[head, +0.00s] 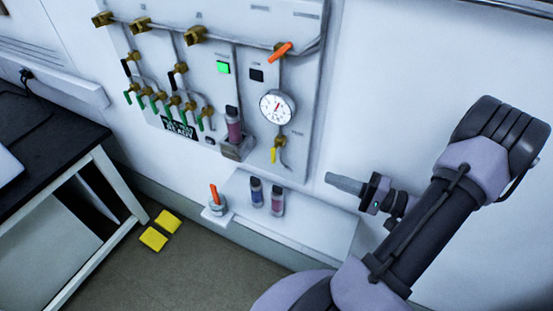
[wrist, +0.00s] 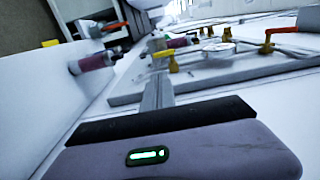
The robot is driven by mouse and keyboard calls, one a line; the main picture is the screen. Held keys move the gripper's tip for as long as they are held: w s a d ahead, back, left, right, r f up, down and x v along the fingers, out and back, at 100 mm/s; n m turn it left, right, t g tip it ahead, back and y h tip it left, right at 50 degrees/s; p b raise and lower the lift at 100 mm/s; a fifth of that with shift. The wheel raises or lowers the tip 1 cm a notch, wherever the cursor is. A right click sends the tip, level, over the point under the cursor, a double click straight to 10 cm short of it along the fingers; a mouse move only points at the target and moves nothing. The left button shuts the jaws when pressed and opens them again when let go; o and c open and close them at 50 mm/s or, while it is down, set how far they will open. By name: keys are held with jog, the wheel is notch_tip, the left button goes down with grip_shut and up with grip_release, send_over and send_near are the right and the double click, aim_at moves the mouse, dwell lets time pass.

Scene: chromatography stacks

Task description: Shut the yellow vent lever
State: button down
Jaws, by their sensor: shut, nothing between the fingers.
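The yellow vent lever (head: 274,155) hangs downward from a brass valve (head: 279,142) below the round gauge (head: 277,107) on the wall panel. In the wrist view the yellow lever (wrist: 164,54) shows just beyond my fingertips, slightly to their right. My gripper (head: 332,180) is shut and empty, pointing left, to the right of and a little below the lever in the head view. Its closed fingers also show in the wrist view (wrist: 157,75). A gap shows between fingers and lever in the head view; the exact depth is hard to tell.
An orange lever (head: 281,50) sits above the gauge. A pink-filled cartridge (head: 234,127) is mounted left of the yellow lever. Below, a white shelf (head: 320,222) holds two vials (head: 257,193) and an orange-handled item (head: 215,203). Wall right of the panel is clear.

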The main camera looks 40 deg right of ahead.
aim_at(273, 155)
jog(key=b+x, duration=0.2)
jog(key=x, duration=1.2)
